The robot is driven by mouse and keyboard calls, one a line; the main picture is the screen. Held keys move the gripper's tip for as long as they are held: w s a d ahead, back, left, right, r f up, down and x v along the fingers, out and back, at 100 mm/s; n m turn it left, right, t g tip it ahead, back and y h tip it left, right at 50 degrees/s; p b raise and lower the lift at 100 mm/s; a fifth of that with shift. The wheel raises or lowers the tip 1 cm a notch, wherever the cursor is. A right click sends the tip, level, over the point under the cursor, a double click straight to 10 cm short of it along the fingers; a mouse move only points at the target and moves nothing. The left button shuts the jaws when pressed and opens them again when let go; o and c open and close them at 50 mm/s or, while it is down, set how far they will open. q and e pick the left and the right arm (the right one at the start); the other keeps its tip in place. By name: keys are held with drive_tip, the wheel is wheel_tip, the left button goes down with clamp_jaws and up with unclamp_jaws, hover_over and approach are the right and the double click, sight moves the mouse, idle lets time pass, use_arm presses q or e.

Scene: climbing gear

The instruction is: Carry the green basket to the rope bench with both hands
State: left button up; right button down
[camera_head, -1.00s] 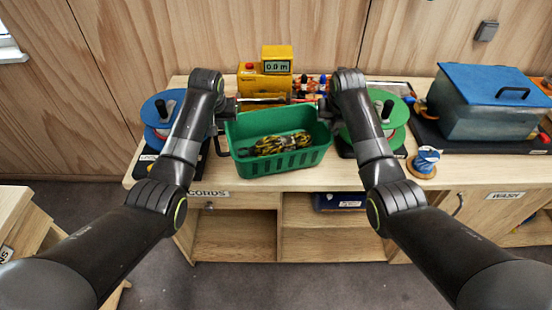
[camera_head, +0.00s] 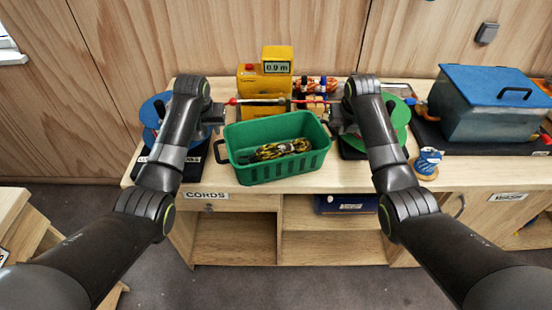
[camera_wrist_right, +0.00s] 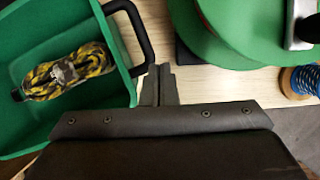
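The green basket (camera_head: 290,168) is at the front edge of the bench labelled CORDS (camera_head: 205,195), turned slightly, with a coiled yellow-and-black rope (camera_head: 280,150) inside. Its dark left handle (camera_head: 220,152) is free. My left gripper (camera_head: 217,117) is beyond that handle, near the basket's back-left corner; its opening is too small to tell. My right gripper (camera_head: 333,118) is by the basket's right end. In the right wrist view its fingers (camera_wrist_right: 159,84) are close together with nothing between them, beside the basket's right handle (camera_wrist_right: 146,42). Whether the basket rests flat is unclear.
A yellow meter (camera_head: 277,60) stands behind the basket. A blue reel (camera_head: 153,112) is left and a green reel (camera_head: 401,118) right. A blue-lidded bin (camera_head: 490,110) and a small blue spool (camera_head: 427,162) are further right. A wooden unit (camera_head: 25,225) is at the lower left.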

drive_tip(key=c, duration=2.2)
unclamp_jaws()
drive_tip(key=c, duration=1.7)
unclamp_jaws()
drive_tip(key=shift+d, duration=0.1)
use_arm(q)
drive_tip(key=shift+r, duration=0.1)
drive_tip(key=v, duration=1.1)
drive_tip(key=shift+s+r, duration=0.25)
drive_tip(key=shift+r, duration=0.05)
use_arm(e)
drive_tip(key=v, duration=1.2)
